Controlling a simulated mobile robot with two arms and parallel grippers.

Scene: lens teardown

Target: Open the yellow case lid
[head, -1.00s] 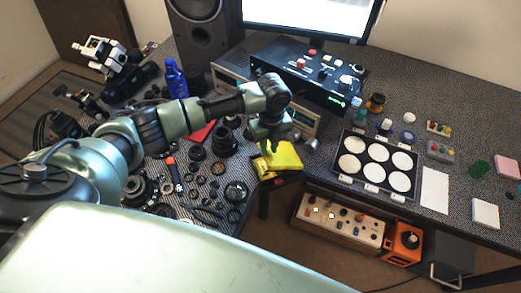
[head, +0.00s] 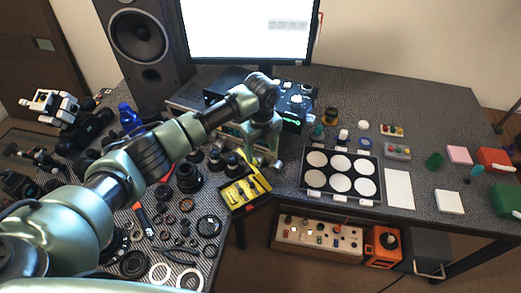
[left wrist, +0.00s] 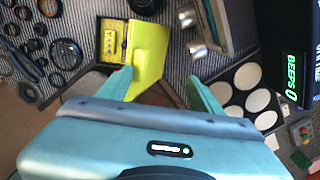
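The yellow case (head: 232,194) stands at the table's front edge with its lid swung up, showing a yellow insert with dark slots. In the left wrist view the case (left wrist: 101,45) has a dark rim, and its yellow lid (left wrist: 150,48) stands out to the right of the insert. My left gripper (head: 265,163) is just right of the case, close to the lid. In the left wrist view its fingers (left wrist: 160,80) are wide apart, with the lid's lower part showing between them; contact is unclear. My right gripper is not in view.
Black lens parts and rings (head: 188,178) crowd the table left of the case. A tray of white discs (head: 312,182) lies to the right. A black control box (head: 292,108) stands behind. A shelf below holds a knobbed panel (head: 318,238).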

